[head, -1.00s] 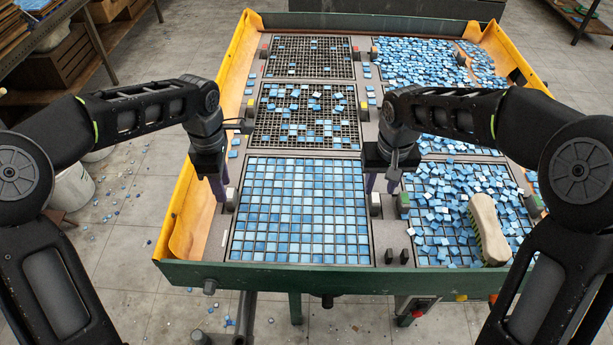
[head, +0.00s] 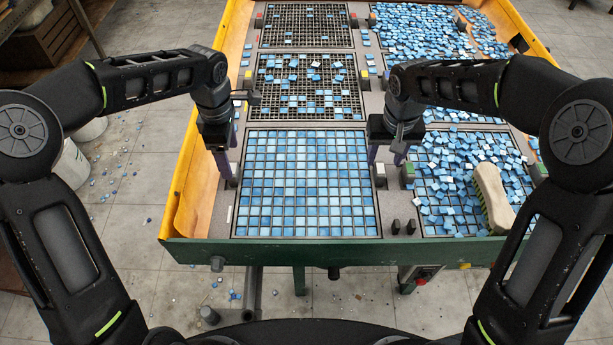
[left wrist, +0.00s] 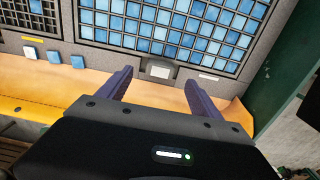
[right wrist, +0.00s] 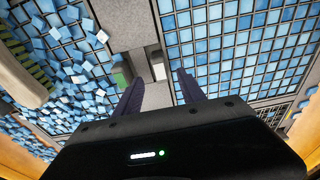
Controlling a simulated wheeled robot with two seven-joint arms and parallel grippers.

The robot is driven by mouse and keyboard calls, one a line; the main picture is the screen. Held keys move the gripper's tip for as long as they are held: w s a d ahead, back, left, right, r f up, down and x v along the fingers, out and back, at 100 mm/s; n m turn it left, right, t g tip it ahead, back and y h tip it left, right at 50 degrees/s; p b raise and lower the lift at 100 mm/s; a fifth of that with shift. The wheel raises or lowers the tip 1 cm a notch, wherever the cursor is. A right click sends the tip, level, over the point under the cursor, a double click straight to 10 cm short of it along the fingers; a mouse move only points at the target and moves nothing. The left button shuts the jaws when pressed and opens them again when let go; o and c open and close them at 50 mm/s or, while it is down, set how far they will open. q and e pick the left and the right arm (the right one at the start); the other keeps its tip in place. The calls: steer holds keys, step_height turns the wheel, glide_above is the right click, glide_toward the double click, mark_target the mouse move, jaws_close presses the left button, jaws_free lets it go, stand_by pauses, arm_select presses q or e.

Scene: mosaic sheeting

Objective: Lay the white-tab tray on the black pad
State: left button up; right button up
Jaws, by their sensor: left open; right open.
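The white-tab tray (head: 307,237) is the near left grid on the bench, filled with blue tiles in rows. Its right white tab (head: 380,174) shows in the head view; its left tab shows in the left wrist view (left wrist: 160,70). My left gripper (head: 227,172) is open at the left tab, with its fingers on either side of the tab's near end. My right gripper (head: 386,160) is open at the right tab, which lies between and just beyond its fingertips in the right wrist view (right wrist: 157,70). Contact is unclear. I cannot make out the black pad.
A green-tab tray (head: 440,236) with heaped loose tiles and a pale block (head: 493,197) lies to the right. A yellow-tab tray (head: 308,121) lies behind. A green rim (head: 320,252) bounds the bench's near edge.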

mark_target(233, 168)
arm_select(q)
steer(key=shift+o, duration=0.7)
step_height(233, 168, down, 6)
arm_select(e)
steer(key=f, duration=0.6)
steer(key=shift+w, duration=0.35)
arm_select(q)
steer(key=shift+c, duration=0.5)
arm_select(e)
steer(key=shift+c, duration=0.6)
arm_select(q)
steer(key=c, duration=0.9)
arm_select(e)
steer(key=c, duration=0.9)
arm_select(q)
jaws_close()
arm_select(e)
jaws_close()
arm_select(q)
steer(key=shift+r, duration=0.1)
arm_select(e)
steer(key=shift+r, duration=0.1)
